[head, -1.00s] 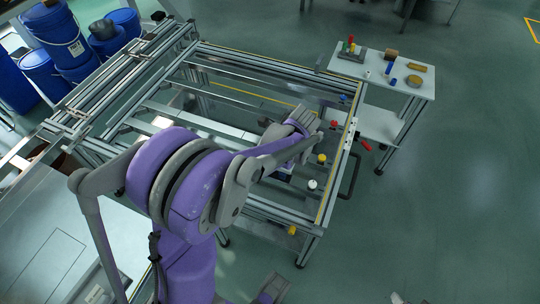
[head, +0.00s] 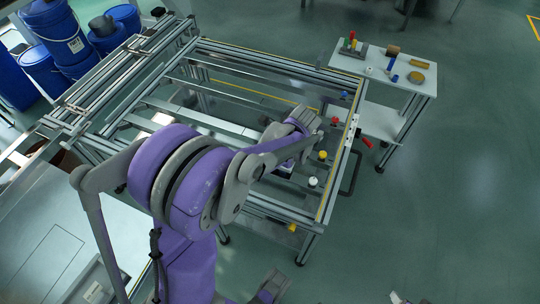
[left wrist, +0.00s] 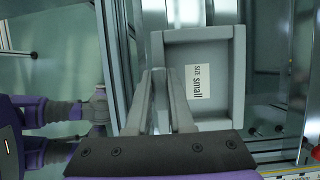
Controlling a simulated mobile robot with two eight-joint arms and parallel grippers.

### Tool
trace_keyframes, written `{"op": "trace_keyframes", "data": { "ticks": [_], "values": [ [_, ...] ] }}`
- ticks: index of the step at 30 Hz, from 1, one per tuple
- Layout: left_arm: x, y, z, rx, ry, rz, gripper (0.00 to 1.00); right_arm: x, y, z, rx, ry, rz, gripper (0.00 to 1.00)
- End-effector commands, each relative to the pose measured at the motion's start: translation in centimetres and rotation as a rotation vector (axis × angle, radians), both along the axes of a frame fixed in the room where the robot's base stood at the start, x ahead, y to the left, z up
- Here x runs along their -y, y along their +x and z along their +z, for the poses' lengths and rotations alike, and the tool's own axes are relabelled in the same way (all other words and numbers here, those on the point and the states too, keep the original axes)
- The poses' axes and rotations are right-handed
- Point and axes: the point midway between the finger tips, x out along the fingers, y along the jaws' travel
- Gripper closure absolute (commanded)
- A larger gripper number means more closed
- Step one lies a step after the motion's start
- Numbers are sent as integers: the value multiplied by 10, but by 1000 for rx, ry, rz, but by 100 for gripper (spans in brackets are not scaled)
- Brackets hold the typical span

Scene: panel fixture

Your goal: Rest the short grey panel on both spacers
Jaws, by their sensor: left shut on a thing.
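A grey shallow panel (left wrist: 203,120) with raised edges and a white label reading "size small" shows in the left wrist view. My left gripper (left wrist: 160,78) is shut on its left edge wall. In the head view my left gripper (head: 304,122) is over the right part of the metal frame, and the arm mostly hides the panel. I cannot pick out the spacers for certain in either view. My right gripper is not clearly seen.
The frame (head: 290,66) of metal rails has open gaps. Red, yellow and white knobs (head: 313,181) stand along its right side, near a red handle (head: 367,143). A small white table (head: 376,72) with several small items stands beyond. Blue drums (head: 62,38) stand at the left.

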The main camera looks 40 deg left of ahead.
Motion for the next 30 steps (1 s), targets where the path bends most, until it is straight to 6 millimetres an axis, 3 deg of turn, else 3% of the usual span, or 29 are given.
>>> {"op": "trace_keyframes", "data": {
  "ticks": [3,4,9,20,30],
  "values": [
    [0,0,-3,0,0,0,100,0,0,-3,-1,0,0,38],
    [0,0,-3,0,0,0,76,0,0,-2,-1,0,0,38],
    [0,0,-2,0,0,0,45,0,0,-2,-1,0,0,38],
    [2,0,1,0,0,0,45,0,0,-1,0,0,0,38],
    [24,8,58,1,0,-4,45,0,0,12,4,0,0,38]
  ]
}}
